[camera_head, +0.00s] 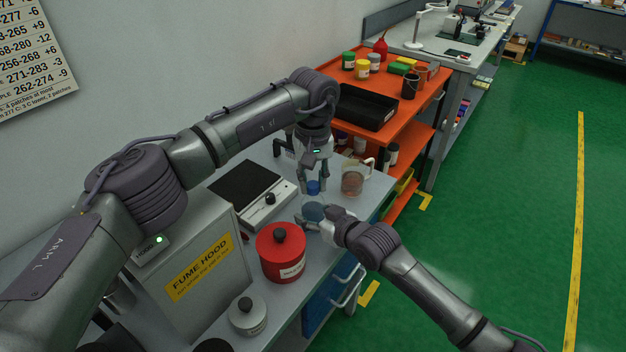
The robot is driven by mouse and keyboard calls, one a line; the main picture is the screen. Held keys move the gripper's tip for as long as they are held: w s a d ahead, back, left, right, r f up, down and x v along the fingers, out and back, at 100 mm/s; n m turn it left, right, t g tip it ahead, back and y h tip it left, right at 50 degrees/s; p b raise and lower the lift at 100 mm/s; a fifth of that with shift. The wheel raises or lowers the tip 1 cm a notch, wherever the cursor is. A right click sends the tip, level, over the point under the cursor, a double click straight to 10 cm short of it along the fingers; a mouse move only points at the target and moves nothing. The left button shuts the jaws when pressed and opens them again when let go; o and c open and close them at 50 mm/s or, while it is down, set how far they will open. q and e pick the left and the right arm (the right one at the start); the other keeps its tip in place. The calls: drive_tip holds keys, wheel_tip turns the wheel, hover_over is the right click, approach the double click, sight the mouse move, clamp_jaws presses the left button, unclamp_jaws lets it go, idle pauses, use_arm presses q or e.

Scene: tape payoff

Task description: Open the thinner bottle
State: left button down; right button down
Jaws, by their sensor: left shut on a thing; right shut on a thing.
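The thinner bottle (313,212), bluish and small in view, stands on the grey bench beside the hot plate. My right gripper (314,222) reaches in from the right, low, and is shut on the bottle's body, hiding part of it. A blue cap (313,187) is right above the bottle. My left gripper (313,190) points straight down from above and is shut on the cap, one finger on each side. At this size I cannot tell whether the cap still touches the bottle's neck.
A hot plate (269,200) lies left of the grippers and a glass beaker (353,181) stands close at right. A red canister (281,258) and a grey lidded jar (248,316) stand nearer. The fume hood box (190,275) is at left. An orange cart (436,92) stands behind.

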use_arm(q)
drive_tip(key=n, duration=0.7)
drive_tip(key=shift+n, duration=0.3)
drive_tip(key=n, duration=1.9)
drive_tip(key=shift+r, duration=0.1)
drive_tip(key=n, duration=0.7)
drive_tip(key=shift+n, duration=0.3)
drive_tip(key=n, duration=0.9)
drive_tip(key=shift+n, duration=0.4)
drive_tip(key=n, duration=0.5)
